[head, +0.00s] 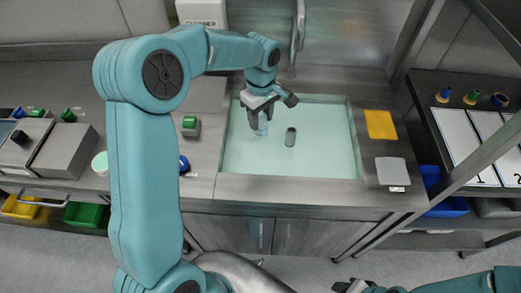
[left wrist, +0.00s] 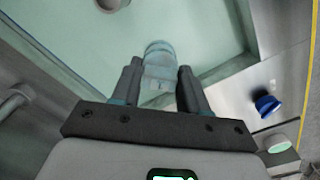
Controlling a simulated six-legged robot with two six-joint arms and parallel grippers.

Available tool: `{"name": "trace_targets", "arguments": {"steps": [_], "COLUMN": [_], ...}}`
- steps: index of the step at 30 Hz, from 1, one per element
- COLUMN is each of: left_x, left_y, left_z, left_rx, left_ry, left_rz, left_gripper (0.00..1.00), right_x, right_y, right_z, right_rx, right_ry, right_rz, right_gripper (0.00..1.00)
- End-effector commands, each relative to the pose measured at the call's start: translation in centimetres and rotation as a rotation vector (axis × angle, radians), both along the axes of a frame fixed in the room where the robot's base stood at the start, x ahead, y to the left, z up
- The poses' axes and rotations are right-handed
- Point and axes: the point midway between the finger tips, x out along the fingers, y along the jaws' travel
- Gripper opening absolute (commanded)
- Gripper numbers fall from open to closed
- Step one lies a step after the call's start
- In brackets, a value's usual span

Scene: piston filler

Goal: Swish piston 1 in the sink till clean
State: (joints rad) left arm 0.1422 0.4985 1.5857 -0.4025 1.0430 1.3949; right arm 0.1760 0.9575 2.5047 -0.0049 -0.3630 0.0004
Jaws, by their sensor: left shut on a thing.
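The sink (head: 328,155) is a wide basin with pale green water or floor, in the middle of the head view. My left gripper (head: 260,116) is over the left part of the sink, pointing down. It is shut on a pale blue, see-through cylinder, the piston (head: 262,129), which also shows between the fingers in the left wrist view (left wrist: 158,62). The piston's lower end is in the basin; I cannot tell how deep. A number on it is too small to read. My right gripper (head: 352,286) shows only partly at the bottom edge, and its jaws are unclear.
A faucet (head: 298,30) is behind. A yellow cloth (head: 380,124) and a grey pad (head: 392,171) lie right of the sink.

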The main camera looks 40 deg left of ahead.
Motion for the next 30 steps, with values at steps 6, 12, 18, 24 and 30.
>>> {"name": "trace_targets", "arguments": {"steps": [6, 12, 18, 24, 30], "left_x": [0.0, 0.0, 0.0, 0.0, 0.0], "left_y": [0.0, 0.0, 0.0, 0.0, 0.0], "left_z": [0.0, 0.0, 0.3, 1.9, 3.6], "left_rx": [0.0, 0.0, 0.0, 0.001, 0.001], "left_ry": [-0.001, -0.001, -0.001, -0.002, -0.002], "left_rz": [0.0, 0.0, 0.0, 0.001, 0.0], "left_gripper": [0.0, 0.0, 0.0, 0.0, 0.0], "right_x": [0.0, 0.0, 0.0, 0.0, 0.0], "right_y": [0.0, 0.0, 0.0, 0.0, 0.0], "right_z": [0.0, 0.0, 0.2, 1.4, 2.6], "right_rx": [0.0, 0.0, 0.0, 0.0, 0.0], "right_ry": [0.0, 0.0, 0.0, 0.0, 0.0], "right_rz": [0.0, 0.0, 0.0, 0.0, 0.0], "right_gripper": [0.43, 0.43, 0.43, 0.43, 0.43]}}
